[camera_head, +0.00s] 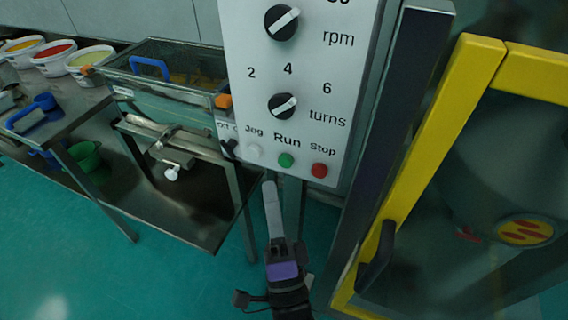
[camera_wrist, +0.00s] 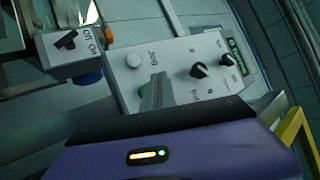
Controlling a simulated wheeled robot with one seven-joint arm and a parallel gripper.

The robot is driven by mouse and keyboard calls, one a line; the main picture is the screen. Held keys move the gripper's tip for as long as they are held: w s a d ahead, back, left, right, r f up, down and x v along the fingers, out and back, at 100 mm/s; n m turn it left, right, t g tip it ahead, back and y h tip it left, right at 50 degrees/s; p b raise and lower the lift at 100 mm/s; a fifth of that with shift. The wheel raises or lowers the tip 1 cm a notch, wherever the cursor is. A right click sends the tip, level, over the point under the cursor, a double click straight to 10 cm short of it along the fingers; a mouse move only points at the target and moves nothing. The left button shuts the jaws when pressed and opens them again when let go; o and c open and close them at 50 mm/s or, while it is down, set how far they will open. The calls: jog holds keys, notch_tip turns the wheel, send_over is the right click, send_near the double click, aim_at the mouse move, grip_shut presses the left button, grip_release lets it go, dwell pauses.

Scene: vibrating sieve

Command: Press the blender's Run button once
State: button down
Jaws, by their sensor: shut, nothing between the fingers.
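The control panel (camera_head: 262,90) is light grey and upright in the head view, with a row of buttons along its lower edge. The green Run button (camera_head: 286,160) sits between the white Jog button (camera_head: 254,151) and the red Stop button (camera_head: 320,170). My gripper (camera_head: 269,186) is shut and empty, its tips just below the button row in the picture, left of Run. In the wrist view my gripper (camera_wrist: 157,84) covers part of the panel; a sliver of the green Run button (camera_wrist: 144,91) shows beside the fingers. I cannot tell whether they touch.
Two black knobs, rpm (camera_head: 282,22) and turns (camera_head: 283,106), are above the buttons. An Off/On switch (camera_wrist: 66,40) is beside the panel. A yellow guard frame (camera_head: 425,165) with a black handle (camera_head: 377,258) stands at right. A metal table (camera_head: 190,222) is at left.

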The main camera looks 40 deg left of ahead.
aim_at(285, 161)
jog(key=shift+w+a+b, duration=0.2)
jog(key=shift+w+b, duration=0.1)
jog(key=shift+w, duration=0.55)
jog(key=shift+w+a+b, duration=0.2)
jog(key=shift+w+b, duration=0.05)
jog(key=shift+w, duration=0.55)
jog(key=shift+w, duration=0.1)
dwell(0.7)
jog(key=shift+w, duration=0.3)
